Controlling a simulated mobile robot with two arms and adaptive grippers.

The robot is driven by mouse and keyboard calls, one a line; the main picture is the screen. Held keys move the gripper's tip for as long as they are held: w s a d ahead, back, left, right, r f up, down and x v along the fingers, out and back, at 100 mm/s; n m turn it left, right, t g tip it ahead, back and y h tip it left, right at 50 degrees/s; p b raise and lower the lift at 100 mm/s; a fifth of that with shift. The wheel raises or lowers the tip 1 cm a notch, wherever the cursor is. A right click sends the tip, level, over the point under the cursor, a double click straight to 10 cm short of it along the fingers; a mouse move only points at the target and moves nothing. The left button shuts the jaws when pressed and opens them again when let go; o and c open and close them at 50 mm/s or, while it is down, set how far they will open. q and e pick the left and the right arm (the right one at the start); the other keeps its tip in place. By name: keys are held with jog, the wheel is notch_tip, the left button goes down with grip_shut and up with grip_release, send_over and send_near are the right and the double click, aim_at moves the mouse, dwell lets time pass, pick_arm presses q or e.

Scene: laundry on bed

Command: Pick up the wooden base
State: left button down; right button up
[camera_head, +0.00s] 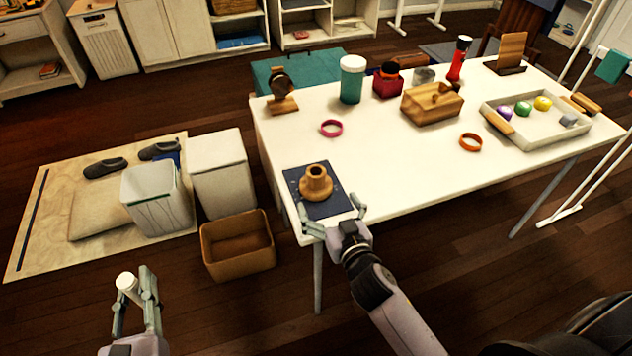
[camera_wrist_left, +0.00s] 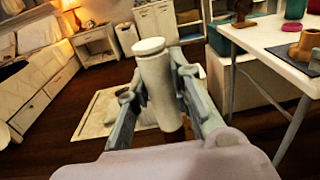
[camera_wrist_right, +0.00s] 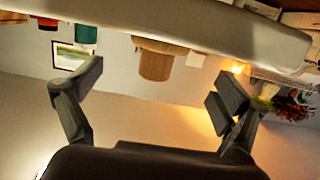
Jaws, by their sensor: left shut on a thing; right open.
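The wooden base (camera_head: 316,183), a round flanged piece with a hole in its top, stands on a dark blue mat (camera_head: 331,207) at the white table's near left corner. It also shows in the left wrist view (camera_wrist_left: 305,48) and, beyond the table edge, in the right wrist view (camera_wrist_right: 157,64). My right gripper (camera_head: 331,211) is open and empty at the table's front edge, its spread fingers pointing toward the base without touching it. My left gripper (camera_head: 138,287) is shut on a white cylinder (camera_wrist_left: 158,88), away from the table at lower left.
The table (camera_head: 395,180) also bears a teal jar (camera_head: 352,80), a wooden box (camera_head: 432,104), a pink ring (camera_head: 331,128), an orange ring (camera_head: 470,142) and a tray (camera_head: 545,139). A brown bin (camera_head: 238,262) and a white bin (camera_head: 222,178) stand on the floor left of it.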

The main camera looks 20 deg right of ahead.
aim_at(124, 280)
pick_arm(q)
jog(key=shift+r, duration=0.3)
pick_arm(e)
jog(key=w, duration=0.5)
jog(key=w+f, duration=0.1)
jog(key=w, duration=0.1)
jog(key=shift+w+a, duration=0.1)
jog(key=shift+w, duration=0.1)
jog(key=shift+s, duration=0.1)
jog(key=c, duration=1.3)
jog(key=shift+r, duration=0.1)
